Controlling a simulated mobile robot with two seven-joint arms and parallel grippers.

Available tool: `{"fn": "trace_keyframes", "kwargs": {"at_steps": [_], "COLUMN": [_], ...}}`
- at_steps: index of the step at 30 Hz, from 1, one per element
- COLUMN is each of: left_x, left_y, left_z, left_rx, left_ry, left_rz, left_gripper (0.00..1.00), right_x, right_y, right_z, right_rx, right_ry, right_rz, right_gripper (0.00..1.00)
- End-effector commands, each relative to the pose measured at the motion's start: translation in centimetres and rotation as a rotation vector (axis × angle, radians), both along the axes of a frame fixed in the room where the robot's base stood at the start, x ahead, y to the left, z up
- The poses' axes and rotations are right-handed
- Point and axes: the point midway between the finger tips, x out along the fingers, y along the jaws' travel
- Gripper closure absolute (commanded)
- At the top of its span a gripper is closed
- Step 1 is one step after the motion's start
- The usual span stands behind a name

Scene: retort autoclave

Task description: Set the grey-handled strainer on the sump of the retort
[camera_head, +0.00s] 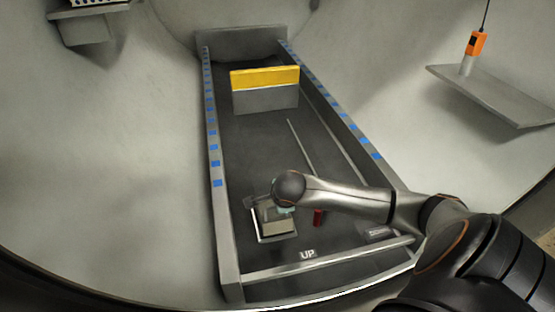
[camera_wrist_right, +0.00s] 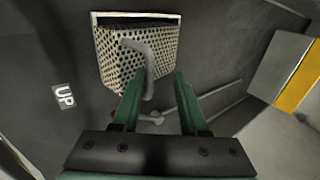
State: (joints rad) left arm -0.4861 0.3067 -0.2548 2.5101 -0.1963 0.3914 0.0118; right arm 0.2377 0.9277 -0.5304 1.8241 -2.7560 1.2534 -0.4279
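The strainer (camera_wrist_right: 118,57) is a pale perforated piece with a bent grey handle (camera_wrist_right: 146,62). It sits at a white-edged square opening, which looks like the sump (camera_head: 256,232), near the front of the retort floor. A dark strip of the opening shows along the strainer's far edge in the right wrist view; I cannot tell if the strainer is fully seated. My right gripper (camera_wrist_right: 156,82) is over it with fingers apart, the handle's end between or just beyond the fingertips, with gaps on both sides. In the head view my arm partly hides the strainer (camera_head: 280,228). My left gripper is out of view.
A red piece (camera_head: 318,217) lies right of the opening, near the "UP" label (camera_head: 307,254). A yellow-topped grey block (camera_head: 265,98) stands farther back. Rails with blue marks (camera_head: 217,183) bound the floor. A shelf (camera_head: 490,95) with an orange device (camera_head: 476,43) is at right.

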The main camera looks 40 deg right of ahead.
Motion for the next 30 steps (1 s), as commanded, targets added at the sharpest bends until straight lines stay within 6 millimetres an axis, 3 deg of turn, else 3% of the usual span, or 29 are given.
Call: {"fn": "trace_keyframes", "kwargs": {"at_steps": [8,21,30], "left_x": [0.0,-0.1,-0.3], "left_y": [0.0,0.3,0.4], "left_z": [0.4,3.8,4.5], "left_rx": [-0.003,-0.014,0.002], "left_ry": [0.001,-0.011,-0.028], "left_rz": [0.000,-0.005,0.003], "left_gripper": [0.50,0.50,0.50], "right_x": [-0.2,-4.3,-5.7], "right_y": [0.1,2.5,3.3], "right_z": [0.8,8.0,10.1], "right_rx": [-0.002,-0.003,-0.002], "right_ry": [-0.004,-0.003,-0.003], "right_rz": [0.001,0.003,0.000], "right_gripper": [0.58,0.58,0.58]}}
